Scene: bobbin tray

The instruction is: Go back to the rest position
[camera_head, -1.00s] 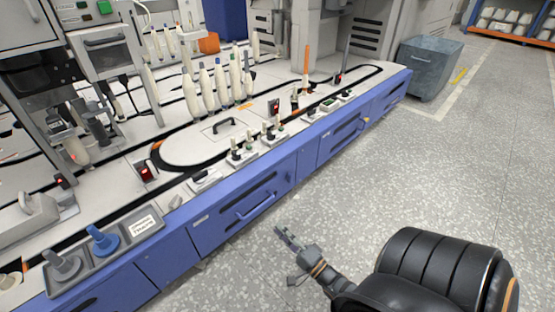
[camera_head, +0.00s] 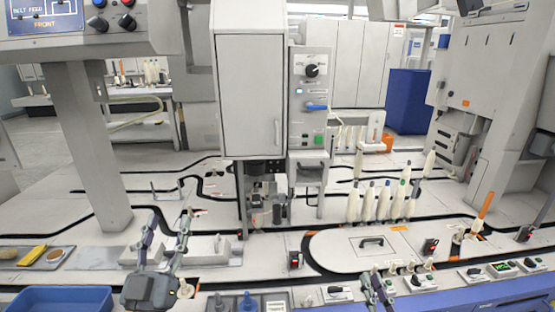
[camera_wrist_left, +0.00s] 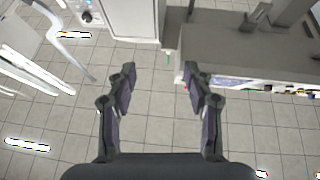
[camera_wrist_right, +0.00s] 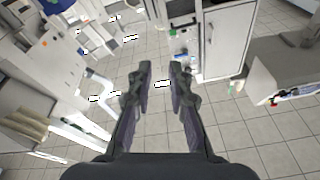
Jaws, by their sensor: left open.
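My left gripper (camera_head: 170,216) is open and empty in the head view, fingers pointing up in front of the machine table at left. In the left wrist view its two fingers (camera_wrist_left: 158,72) stand wide apart with floor between them. My right gripper (camera_head: 371,274) is at the table's front edge in the head view, right of centre. In the right wrist view its fingers (camera_wrist_right: 160,74) are apart with nothing between them, the gap narrower than the left one's. Several white bobbins (camera_head: 382,203) stand upright behind the table's oval track, away from both grippers.
A blue bin (camera_head: 40,296) is at the lower left. A grey tray (camera_head: 270,306) with blue and grey knob-like pieces lies at the front edge. A tall grey cabinet (camera_head: 250,90) rises mid-table. Small switch boxes (camera_head: 475,273) line the front right edge.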

